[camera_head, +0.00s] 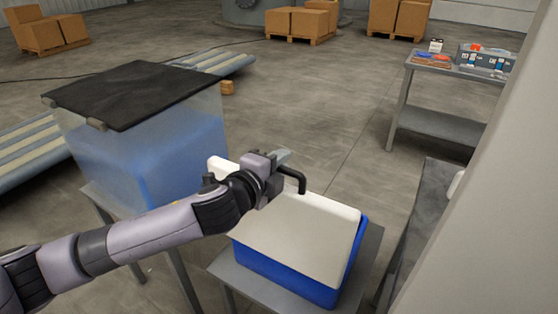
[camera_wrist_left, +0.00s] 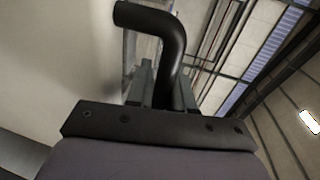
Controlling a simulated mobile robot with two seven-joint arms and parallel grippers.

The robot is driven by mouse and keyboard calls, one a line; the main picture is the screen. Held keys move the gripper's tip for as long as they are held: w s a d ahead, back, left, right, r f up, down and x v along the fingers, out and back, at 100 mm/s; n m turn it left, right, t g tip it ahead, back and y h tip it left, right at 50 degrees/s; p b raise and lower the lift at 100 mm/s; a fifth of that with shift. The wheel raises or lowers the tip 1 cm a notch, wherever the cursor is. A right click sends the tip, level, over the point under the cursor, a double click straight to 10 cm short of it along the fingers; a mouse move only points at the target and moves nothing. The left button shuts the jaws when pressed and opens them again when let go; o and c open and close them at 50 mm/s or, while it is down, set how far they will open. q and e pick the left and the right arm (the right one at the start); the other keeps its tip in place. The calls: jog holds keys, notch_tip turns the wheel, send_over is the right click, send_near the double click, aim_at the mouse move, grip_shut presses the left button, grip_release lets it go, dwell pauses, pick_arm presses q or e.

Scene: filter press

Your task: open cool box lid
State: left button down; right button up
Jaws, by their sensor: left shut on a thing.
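The cool box has a blue body (camera_head: 285,277) and an off-white lid (camera_head: 300,228), and it stands on a small grey table. The lid lies over the box; I cannot tell whether there is a gap beneath it. A black bent handle (camera_head: 298,180) rises at the lid's far side. My left gripper (camera_head: 281,160) is shut on this handle, and my left arm hides the lid's left part. In the left wrist view the black handle (camera_wrist_left: 170,45) stands between the two fingers (camera_wrist_left: 164,88), with the pale lid (camera_wrist_left: 60,60) to the left. My right gripper is not in view.
A clear tank of blue liquid (camera_head: 150,150) with a dark cover (camera_head: 135,92) stands close on the left, behind my arm. A grey bench (camera_head: 425,188) is close on the right. A workbench with a toolbox (camera_head: 485,58) stands farther back. Open floor lies beyond the box.

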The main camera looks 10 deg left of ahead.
pick_arm(q)
jog(key=c, duration=1.4)
grip_release()
jog(key=shift+s, duration=0.1)
jog(key=shift+r+v, duration=0.15)
jog(key=shift+v, duration=1.5)
jog(key=shift+r+v, duration=0.2)
jog(key=shift+v, duration=1.5)
jog(key=shift+s+a+f, duration=0.25)
jog(key=shift+s+a, duration=0.25)
jog(key=shift+s, duration=0.8)
jog(key=shift+s+a+f, duration=0.2)
jog(key=shift+s+a, duration=0.3)
jog(key=shift+s, duration=0.85)
jog(key=shift+s+a+f, duration=0.25)
jog(key=shift+s+a, duration=0.25)
jog(key=shift+s, duration=0.8)
